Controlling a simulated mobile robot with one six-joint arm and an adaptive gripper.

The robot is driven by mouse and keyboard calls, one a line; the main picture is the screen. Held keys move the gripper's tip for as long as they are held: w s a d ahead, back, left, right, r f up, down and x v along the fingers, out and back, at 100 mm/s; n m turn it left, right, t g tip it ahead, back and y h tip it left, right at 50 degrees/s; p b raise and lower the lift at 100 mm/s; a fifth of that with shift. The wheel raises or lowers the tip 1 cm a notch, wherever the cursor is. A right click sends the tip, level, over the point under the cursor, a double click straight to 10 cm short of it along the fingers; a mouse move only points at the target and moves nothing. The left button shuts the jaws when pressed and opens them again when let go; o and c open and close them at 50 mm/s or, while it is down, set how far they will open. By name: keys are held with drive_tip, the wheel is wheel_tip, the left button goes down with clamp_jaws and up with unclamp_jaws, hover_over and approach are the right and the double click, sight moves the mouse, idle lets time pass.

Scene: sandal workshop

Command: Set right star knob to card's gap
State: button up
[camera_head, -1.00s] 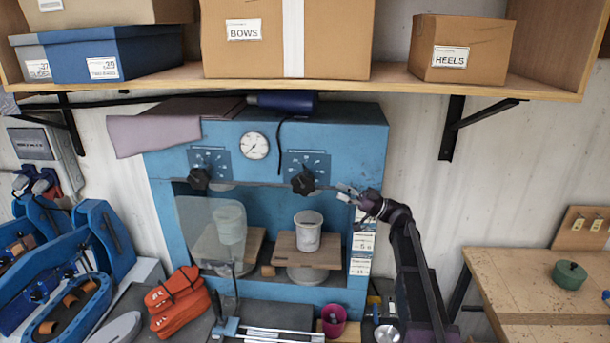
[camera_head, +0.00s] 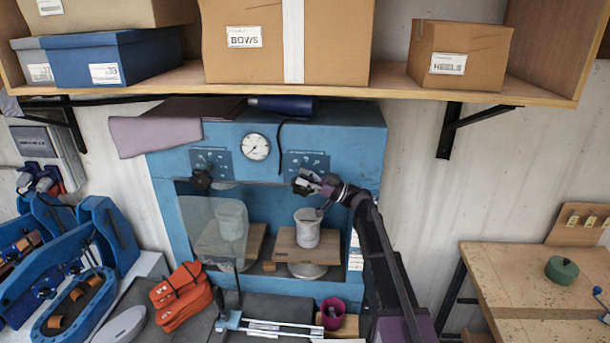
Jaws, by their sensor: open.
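The blue press machine (camera_head: 345,127) stands against the wall. Its right star knob (camera_head: 301,187) is black and mostly hidden behind my gripper (camera_head: 308,184). My gripper is open with its fingers at the knob; I cannot tell whether they touch it. The left star knob (camera_head: 202,179) is black and in plain view. A dial scale (camera_head: 308,162) shows above the right knob, too small to read. Cards (camera_head: 356,250) with small print hang on the machine's right post, partly hidden by my arm. The knob's pointing direction is not clear.
A round gauge (camera_head: 255,147) sits between the knobs. A clear shield (camera_head: 213,232) covers the left bay. A white pot (camera_head: 307,228) stands in the right bay. A shelf (camera_head: 420,88) with boxes hangs above. A magenta cup (camera_head: 332,313) stands below.

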drive_tip(key=shift+c, duration=0.2)
clamp_jaws()
drive_tip(key=shift+a+r+p, duration=0.1)
drive_tip(key=shift+r+p, duration=0.05)
drive_tip(key=shift+p, duration=0.2)
drive_tip(key=shift+a+r+h+p, duration=0.15)
drive_tip(key=shift+h+p, duration=0.75)
drive_tip(key=shift+p, duration=0.2)
drive_tip(key=h+p, duration=0.1)
drive_tip(key=p, duration=0.1)
drive_tip(key=shift+a+h+p, duration=0.25)
drive_tip(key=shift+h+p, duration=0.15)
drive_tip(key=shift+f+h+p, duration=0.3)
drive_tip(key=shift+f, duration=0.05)
